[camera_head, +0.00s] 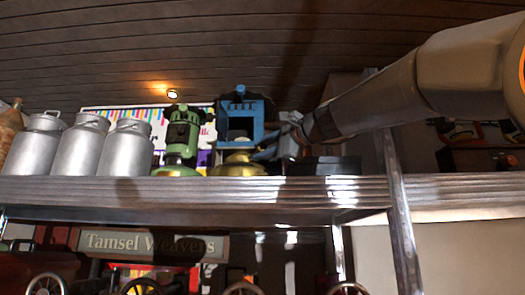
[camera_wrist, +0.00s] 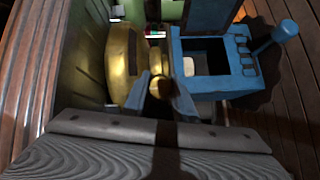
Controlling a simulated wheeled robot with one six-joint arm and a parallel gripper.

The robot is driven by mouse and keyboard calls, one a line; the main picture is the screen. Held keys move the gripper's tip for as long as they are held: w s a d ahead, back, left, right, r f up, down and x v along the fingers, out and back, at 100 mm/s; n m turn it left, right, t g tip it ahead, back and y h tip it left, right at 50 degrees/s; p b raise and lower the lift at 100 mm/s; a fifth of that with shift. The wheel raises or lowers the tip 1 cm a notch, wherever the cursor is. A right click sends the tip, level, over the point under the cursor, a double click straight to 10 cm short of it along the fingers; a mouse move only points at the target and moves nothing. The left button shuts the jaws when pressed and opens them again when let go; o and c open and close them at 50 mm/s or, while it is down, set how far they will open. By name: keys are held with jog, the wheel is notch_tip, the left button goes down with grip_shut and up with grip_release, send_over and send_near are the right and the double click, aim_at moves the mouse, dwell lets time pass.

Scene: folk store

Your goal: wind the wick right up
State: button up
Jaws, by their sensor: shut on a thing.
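A lamp with a blue housing (camera_head: 241,115) and a round brass base (camera_head: 238,167) stands on the shelf. In the wrist view, the brass base (camera_wrist: 122,60) is left of the blue housing (camera_wrist: 205,70), which has a dark opening with something pale inside. A small brass wick knob (camera_wrist: 159,84) shows between them. My gripper (camera_wrist: 162,96) is shut on this knob, one finger on each side. In the head view, my gripper (camera_head: 268,152) reaches the lamp from the right. The wick itself cannot be made out.
A green lamp (camera_head: 181,140) stands close left of the blue one, with silver milk cans (camera_head: 77,146) farther left. A dark flat box (camera_head: 325,166) lies right of the lamp. The shelf's front edge (camera_head: 200,190) runs below, and a metal post (camera_head: 402,225) stands at right.

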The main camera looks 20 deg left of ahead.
dwell(0.4)
jog(key=o, duration=0.8)
jog(key=shift+c, duration=0.2)
jog(key=b+v, duration=0.3)
jog(key=v, duration=0.4)
jog(key=shift+s+d+f, duration=0.1)
jog(key=shift+s+d, duration=0.15)
jog(key=shift+d, duration=0.05)
